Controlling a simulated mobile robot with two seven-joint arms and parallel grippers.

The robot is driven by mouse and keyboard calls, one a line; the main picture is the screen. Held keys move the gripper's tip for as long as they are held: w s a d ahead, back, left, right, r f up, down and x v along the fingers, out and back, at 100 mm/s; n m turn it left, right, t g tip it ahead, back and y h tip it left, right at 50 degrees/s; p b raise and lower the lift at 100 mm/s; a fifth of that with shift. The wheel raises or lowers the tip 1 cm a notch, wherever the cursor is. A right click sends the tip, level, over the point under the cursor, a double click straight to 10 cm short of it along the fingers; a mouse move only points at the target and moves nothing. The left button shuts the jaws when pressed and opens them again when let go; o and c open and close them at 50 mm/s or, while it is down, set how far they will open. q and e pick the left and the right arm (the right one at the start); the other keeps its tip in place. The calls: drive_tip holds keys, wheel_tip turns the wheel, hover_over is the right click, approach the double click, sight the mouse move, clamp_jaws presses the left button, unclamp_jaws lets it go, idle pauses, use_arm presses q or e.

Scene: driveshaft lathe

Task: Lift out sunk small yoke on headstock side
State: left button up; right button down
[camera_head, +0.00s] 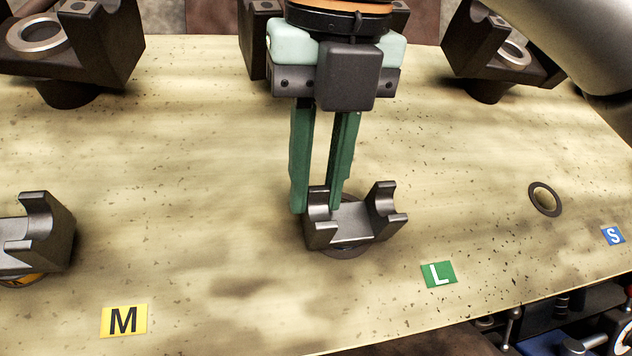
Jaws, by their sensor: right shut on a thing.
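A dark metal yoke (368,222) with two upright prongs is behind the green L label, at the lower middle of the head view. My right gripper (319,207) comes down from above with its green fingers on either side of the yoke's left prong, shut on it. The yoke looks roughly upright, low at the board, with a dark round edge showing under it. I cannot tell whether it is clear of the board. My left gripper is not in view.
Another yoke (45,235) stands at the left edge, near the yellow M label (124,320). An empty dark ring (545,199) lies near the blue S label (613,235). The green L label (439,274) is in front. Larger dark holders (110,50) stand at the back.

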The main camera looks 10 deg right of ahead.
drive_tip(key=shift+s+r, duration=1.9)
drive_tip(key=shift+r, duration=0.05)
drive_tip(key=s+v, duration=0.1)
drive_tip(key=v, duration=0.5)
drive_tip(key=shift+s, duration=0.2)
